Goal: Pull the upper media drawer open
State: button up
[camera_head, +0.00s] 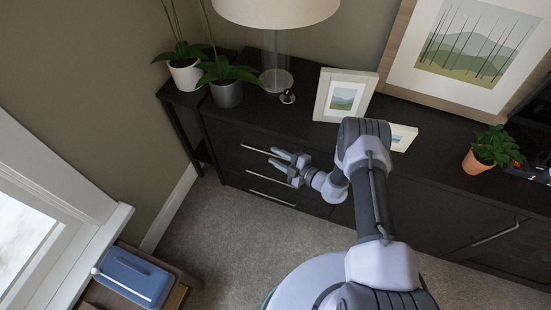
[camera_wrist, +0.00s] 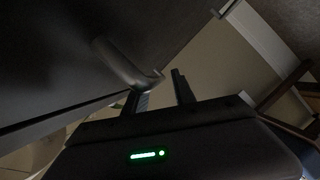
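The upper media drawer (camera_head: 232,142) is in the left part of the dark cabinet and looks shut. Its pale bar handle (camera_head: 256,149) shows left of my gripper (camera_head: 274,157), which covers the handle's right end. My gripper's two fingers are apart. In the wrist view, a curved bar handle (camera_wrist: 122,64) crosses the dark front, and its end lies near the tips of my open gripper (camera_wrist: 157,83). I cannot tell whether the fingers touch it.
A lower drawer handle (camera_head: 272,197) sits below. Picture frames (camera_head: 323,106), a lamp (camera_head: 277,81) and a potted plant (camera_head: 228,94) stand on the cabinet top. Carpet (camera_head: 215,235) in front is clear.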

jog(key=shift+w+a, duration=0.2)
jog(key=shift+a, duration=0.05)
grip_shut()
dwell(1.4)
